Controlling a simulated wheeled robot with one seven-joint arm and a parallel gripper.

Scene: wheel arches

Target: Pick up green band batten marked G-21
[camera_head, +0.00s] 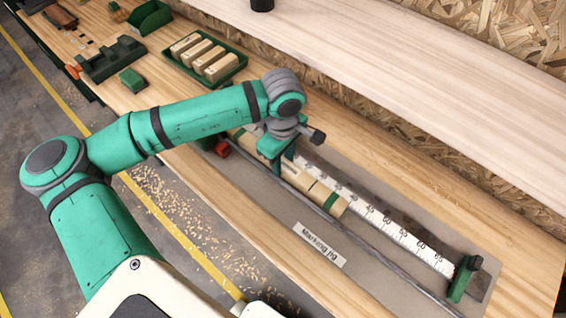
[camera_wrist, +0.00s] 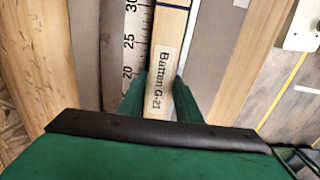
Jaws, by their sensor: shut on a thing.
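The pale wooden batten (camera_head: 312,187) lies lengthwise in the marking jig (camera_head: 395,283), beside a white ruler scale (camera_head: 385,222). A green band (camera_head: 331,201) shows near its lower right end. In the wrist view the batten's label (camera_wrist: 161,78) reads "Batten G-21". The part of the batten under the gripper is hidden. I cannot tell whether the batten is lifted off the jig.
A green end stop (camera_head: 463,279) stands at the ruler's far right end. A red block (camera_head: 222,148) is at the jig's left end. A green tray (camera_head: 240,62) with several wooden pieces stands at the back left. A raised wooden ledge (camera_head: 400,75) runs along the wall.

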